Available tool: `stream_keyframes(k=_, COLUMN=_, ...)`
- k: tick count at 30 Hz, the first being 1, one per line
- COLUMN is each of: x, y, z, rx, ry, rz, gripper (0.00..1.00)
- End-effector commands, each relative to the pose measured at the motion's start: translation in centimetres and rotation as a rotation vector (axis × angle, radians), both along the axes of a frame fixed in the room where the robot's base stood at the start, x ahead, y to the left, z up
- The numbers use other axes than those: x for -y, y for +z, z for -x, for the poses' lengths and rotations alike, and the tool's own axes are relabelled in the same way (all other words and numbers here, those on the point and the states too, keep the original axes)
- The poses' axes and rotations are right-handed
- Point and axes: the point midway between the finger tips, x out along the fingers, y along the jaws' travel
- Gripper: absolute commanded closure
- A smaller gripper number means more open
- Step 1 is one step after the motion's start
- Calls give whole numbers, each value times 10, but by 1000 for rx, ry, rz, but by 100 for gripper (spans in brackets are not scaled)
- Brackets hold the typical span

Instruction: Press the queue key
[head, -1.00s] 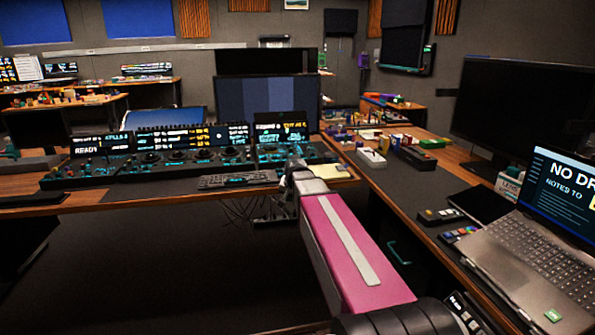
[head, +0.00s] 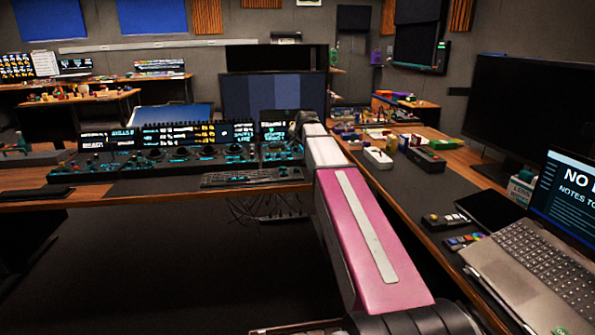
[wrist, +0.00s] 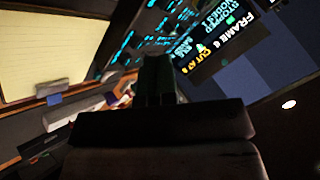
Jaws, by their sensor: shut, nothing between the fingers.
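The trackball panel (head: 150,165) stands on the desk, with cyan-lit keys, trackballs and small screens above. I cannot pick out the queue key by its label in either view. My arm reaches to the panel's right end in the head view, and its gripper is hidden there. In the wrist view my gripper (wrist: 158,62) is dark, shut and empty. It points toward the cyan-lit keys (wrist: 150,38) beyond it, beside a small screen (wrist: 225,42) with yellow and white text. I cannot tell whether the fingertips touch anything.
A keyboard (head: 250,177) lies in front of the panel. A pale yellow pad (wrist: 48,50) is at the left in the wrist view. A large monitor (head: 272,97) stands behind the panel. The side desk at right holds a laptop (head: 540,255) and small boxes.

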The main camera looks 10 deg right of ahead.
Motion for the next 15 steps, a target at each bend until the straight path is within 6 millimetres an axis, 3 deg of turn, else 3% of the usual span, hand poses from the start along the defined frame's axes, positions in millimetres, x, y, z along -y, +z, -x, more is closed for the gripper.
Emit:
stream_keyframes(k=8, x=0, y=-4, z=0, rx=-1, ry=1, rz=1, gripper=100)
stream_keyframes(k=15, x=0, y=-27, z=1, rx=-3, ry=1, rz=2, gripper=100)
